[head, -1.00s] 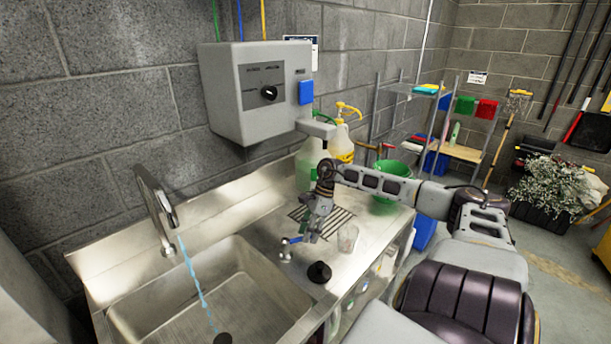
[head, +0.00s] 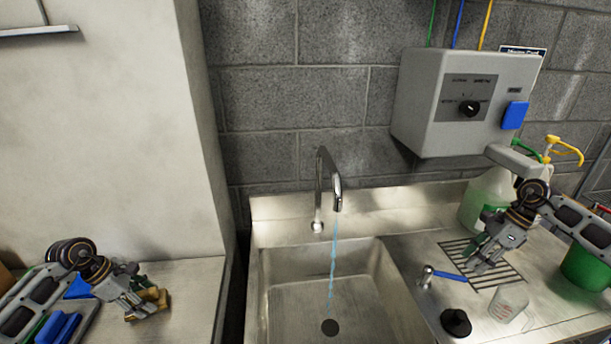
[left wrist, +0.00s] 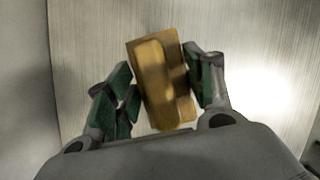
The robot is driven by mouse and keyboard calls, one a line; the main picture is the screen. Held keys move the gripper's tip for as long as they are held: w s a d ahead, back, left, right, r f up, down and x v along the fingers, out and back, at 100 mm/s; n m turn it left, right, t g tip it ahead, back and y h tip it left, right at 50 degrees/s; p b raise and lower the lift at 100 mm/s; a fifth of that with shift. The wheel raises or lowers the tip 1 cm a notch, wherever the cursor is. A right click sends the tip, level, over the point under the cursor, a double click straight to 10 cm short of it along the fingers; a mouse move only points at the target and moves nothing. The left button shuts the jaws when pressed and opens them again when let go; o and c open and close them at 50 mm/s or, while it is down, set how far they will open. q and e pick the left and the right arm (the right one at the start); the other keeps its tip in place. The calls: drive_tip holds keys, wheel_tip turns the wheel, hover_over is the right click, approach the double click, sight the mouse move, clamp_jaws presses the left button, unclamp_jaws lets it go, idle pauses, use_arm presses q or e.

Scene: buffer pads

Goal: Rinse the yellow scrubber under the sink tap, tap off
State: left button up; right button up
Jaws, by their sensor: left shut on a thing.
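The yellow scrubber (head: 150,305) is in my left gripper (head: 142,298) at the lower left of the head view, over the counter left of the sink. In the left wrist view the scrubber (left wrist: 161,78) sits between the green-padded fingers of my left gripper (left wrist: 160,90), which are shut on it. The sink tap (head: 336,188) stands behind the basin, and a blue stream of water (head: 333,265) runs from it. The sink basin (head: 285,295) is empty apart from the drain. My right gripper (head: 482,256) is over the drain grid, near the blue-handled lever (head: 450,275); its opening is unclear.
A clear cup (head: 509,302) and a black stopper (head: 456,322) stand right of the basin. A green bucket (head: 588,265) and a jug (head: 487,195) are farther right. A grey dispenser box (head: 465,105) hangs above. Blue items (head: 60,328) lie at lower left.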

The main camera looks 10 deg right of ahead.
drive_tip(key=shift+v, duration=2.85)
drive_tip(key=shift+s+f, duration=0.1)
